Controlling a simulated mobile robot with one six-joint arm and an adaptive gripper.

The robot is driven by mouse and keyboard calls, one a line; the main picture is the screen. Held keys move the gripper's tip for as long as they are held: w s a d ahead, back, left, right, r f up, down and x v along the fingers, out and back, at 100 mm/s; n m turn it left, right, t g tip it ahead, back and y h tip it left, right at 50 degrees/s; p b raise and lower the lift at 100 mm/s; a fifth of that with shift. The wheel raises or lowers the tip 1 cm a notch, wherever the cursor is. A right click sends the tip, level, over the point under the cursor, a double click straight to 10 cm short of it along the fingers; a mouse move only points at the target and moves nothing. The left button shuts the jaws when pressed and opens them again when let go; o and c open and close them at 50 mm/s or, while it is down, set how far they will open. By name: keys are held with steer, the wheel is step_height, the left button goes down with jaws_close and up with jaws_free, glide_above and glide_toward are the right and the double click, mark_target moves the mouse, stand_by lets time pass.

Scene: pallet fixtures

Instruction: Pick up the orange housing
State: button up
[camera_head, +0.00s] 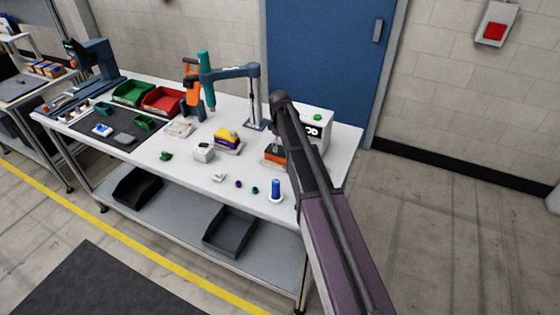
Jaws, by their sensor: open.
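The orange housing (273,159) sits low on a light base at the right part of the white workbench (325,163), partly hidden behind my arm. My arm reaches in from the lower right and bends downward at its far end. My gripper (275,146) is small and dark in this view, pointing down just above the housing. It is open. Whether its fingers touch the housing or stand around it cannot be told.
A white box (318,128) with a green button stands behind my arm. A yellow and purple part (228,137), a white block (204,152) and a blue cylinder (276,188) stand nearby. A grey-blue post with an arm (254,95) rises behind. Red (163,101) and green bins (132,93) sit farther left.

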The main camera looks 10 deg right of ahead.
mark_target(279, 150)
steer(key=shift+f, duration=0.2)
stand_by(0.3)
steer(key=shift+a+f+b, duration=0.15)
steer(key=shift+f+b, duration=2.35)
steer(key=shift+b, duration=0.1)
steer(key=c, duration=1.1)
steer(key=shift+r, duration=0.15)
steer(key=shift+c, duration=0.2)
step_height(279, 150, up, 10)
steer(key=p, duration=1)
